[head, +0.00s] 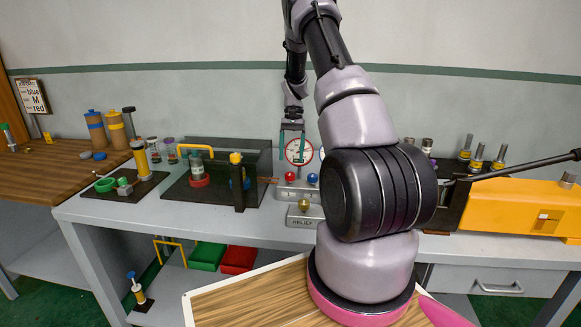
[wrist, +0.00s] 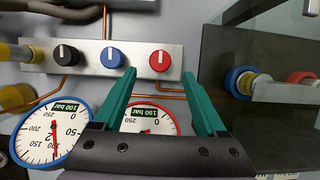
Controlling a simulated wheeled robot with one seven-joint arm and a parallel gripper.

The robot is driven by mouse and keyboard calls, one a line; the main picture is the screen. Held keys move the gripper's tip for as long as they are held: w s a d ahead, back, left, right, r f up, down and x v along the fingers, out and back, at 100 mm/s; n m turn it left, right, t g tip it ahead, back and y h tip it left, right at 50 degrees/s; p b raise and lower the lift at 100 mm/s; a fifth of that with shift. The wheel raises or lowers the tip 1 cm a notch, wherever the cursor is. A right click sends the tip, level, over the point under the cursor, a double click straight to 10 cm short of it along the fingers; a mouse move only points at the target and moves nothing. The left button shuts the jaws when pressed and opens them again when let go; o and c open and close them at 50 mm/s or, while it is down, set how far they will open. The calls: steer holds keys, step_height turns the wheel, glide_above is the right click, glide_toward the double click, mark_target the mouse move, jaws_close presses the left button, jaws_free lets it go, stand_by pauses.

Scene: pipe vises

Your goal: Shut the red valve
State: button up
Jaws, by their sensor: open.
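The red valve (wrist: 160,61) is a round red knob on a grey panel (wrist: 180,82), with a white mark upright in the wrist view. It also shows in the head view (head: 284,177), left of the blue knob (head: 312,178). My gripper (wrist: 159,73) is open, its two green fingers apart, and the red knob appears between their tips in the wrist view. The distance left to it is hard to tell. In the head view my gripper (head: 292,138) hangs in front of the gauge. A red-rimmed gauge (wrist: 146,124) labelled 190 bar is partly hidden behind the fingers.
The blue knob (wrist: 112,57) and a black knob (wrist: 64,54) share the panel. A blue-rimmed gauge (wrist: 52,133) reads 100 bar. Copper pipes run near the knobs. A dark clear-walled box (head: 250,158) stands left, an orange machine (head: 520,207) right. A relief block (head: 304,215) sits in front.

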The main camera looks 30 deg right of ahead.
steer(key=v, duration=0.5)
stand_by(0.3)
steer(key=s+a+r+t, duration=0.2)
steer(key=s+a+r, duration=0.2)
steer(key=r, duration=0.3)
steer(key=s+a+r+n+t, duration=0.1)
steer(key=s+a+r, duration=0.25)
steer(key=r, duration=0.45)
steer(key=s+a+r+t, duration=0.2)
steer(key=s+a+r, duration=0.15)
steer(key=r, duration=0.35)
steer(key=s+a+r+n+t, duration=0.1)
steer(key=s+a+r+t, duration=0.1)
steer(key=s, duration=0.8)
steer(key=s+a+r+t, duration=0.2)
steer(key=s+a, duration=0.3)
steer(key=s, duration=0.5)
steer(key=shift+a+r+n+t+h, duration=0.2)
steer(key=shift+r+n+t+h, duration=0.15)
steer(key=shift+t, duration=0.55)
